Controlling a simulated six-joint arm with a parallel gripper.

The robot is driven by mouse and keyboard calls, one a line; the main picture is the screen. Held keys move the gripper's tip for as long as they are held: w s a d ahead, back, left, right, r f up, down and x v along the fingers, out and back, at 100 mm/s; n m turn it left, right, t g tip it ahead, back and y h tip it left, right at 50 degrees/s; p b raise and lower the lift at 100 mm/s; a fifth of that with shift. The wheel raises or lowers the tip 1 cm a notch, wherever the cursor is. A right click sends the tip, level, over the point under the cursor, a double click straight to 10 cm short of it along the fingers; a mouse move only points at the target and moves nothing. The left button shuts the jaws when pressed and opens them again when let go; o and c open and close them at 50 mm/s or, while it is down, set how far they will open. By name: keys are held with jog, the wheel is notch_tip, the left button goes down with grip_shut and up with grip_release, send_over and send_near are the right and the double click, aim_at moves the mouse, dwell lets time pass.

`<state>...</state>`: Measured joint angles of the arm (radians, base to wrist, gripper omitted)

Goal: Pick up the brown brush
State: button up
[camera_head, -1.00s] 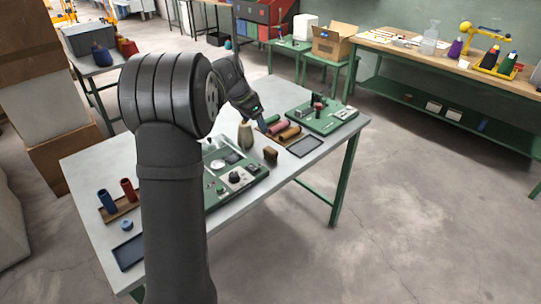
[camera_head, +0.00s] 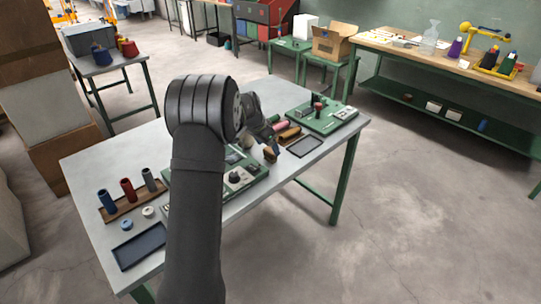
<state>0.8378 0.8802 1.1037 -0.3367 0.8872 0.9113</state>
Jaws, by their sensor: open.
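The brown brush (camera_head: 270,155) is a small dark brown block near the front edge of the grey table (camera_head: 95,160), right of the near green machine. My gripper (camera_head: 272,146) is open and comes down from the upper left, with its tips right at the top of the brush. A bluish fingertip shows at the brush's right side. My arm and wrist hide most of the gripper, so I cannot tell whether the fingers touch the brush.
A dark tray (camera_head: 304,147) and brown and reddish rolls (camera_head: 289,134) lie just right of the brush. A green machine (camera_head: 322,115) stands beyond them. Tubes (camera_head: 127,190) on a wooden stand and a dark blue tray (camera_head: 139,246) are at the left.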

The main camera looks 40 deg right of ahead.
aim_at(270, 150)
jog(key=x, duration=0.4)
jog(key=shift+d+f, duration=0.1)
jog(key=shift+d, duration=0.05)
jog(key=c, duration=1)
jog(key=shift+c, duration=0.3)
notch_tip(270, 150, up, 5)
jog(key=shift+s+f, duration=0.1)
jog(key=shift+f, duration=0.15)
jog(key=s+d+r, duration=0.1)
jog(key=s+r, duration=0.5)
jog(key=s, duration=0.5)
jog(key=shift+s+d+r, duration=0.2)
jog(key=shift+s+r, duration=0.05)
